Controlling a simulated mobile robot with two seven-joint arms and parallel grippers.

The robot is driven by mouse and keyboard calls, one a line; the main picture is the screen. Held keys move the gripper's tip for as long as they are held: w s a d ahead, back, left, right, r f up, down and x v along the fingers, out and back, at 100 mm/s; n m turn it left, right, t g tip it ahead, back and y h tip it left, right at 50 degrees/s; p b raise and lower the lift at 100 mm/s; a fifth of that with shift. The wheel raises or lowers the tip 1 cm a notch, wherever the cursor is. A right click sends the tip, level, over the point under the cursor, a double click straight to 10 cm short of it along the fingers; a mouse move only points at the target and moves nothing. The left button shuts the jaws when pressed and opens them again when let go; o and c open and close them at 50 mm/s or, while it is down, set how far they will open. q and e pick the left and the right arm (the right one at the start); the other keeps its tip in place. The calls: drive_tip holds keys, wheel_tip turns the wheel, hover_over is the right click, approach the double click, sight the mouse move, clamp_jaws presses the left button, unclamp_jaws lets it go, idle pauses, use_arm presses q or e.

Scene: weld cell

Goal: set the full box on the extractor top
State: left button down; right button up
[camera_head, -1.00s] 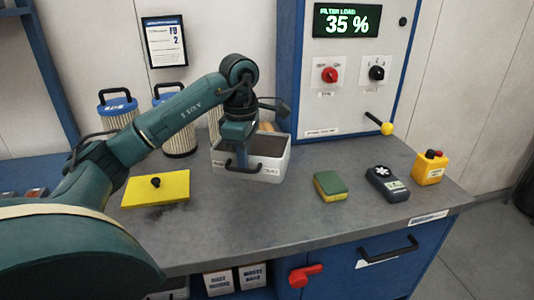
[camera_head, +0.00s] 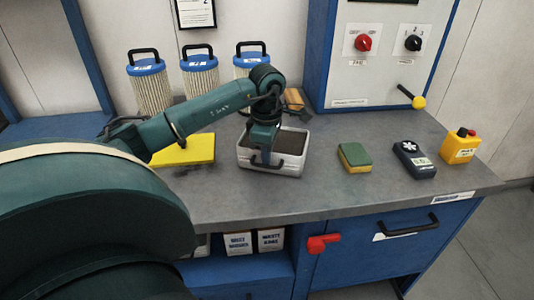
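The box (camera_head: 285,168) is a light grey open bin filled nearly to the rim with dark material, with a dark handle on its front. It is upright on or just over the grey extractor top (camera_head: 325,195); I see no clear gap under it. My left gripper (camera_head: 264,153) is at the box's front wall by the handle, pointing down. Its fingertips are hard to make out against the dark handle and contents, so its grip is unclear. My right gripper is out of view.
A yellow plate (camera_head: 198,150) lies left of the box, partly behind my arm. A green-yellow sponge (camera_head: 354,157), a dark meter (camera_head: 413,159) and a yellow bottle (camera_head: 460,147) stand to the right. Filter cartridges (camera_head: 201,75) stand behind. The front right top is clear.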

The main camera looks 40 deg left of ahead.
use_arm(q)
drive_tip(key=shift+f, duration=0.15)
drive_tip(key=c, duration=1.6)
unclamp_jaws()
drive_tip(key=shift+c, duration=0.2)
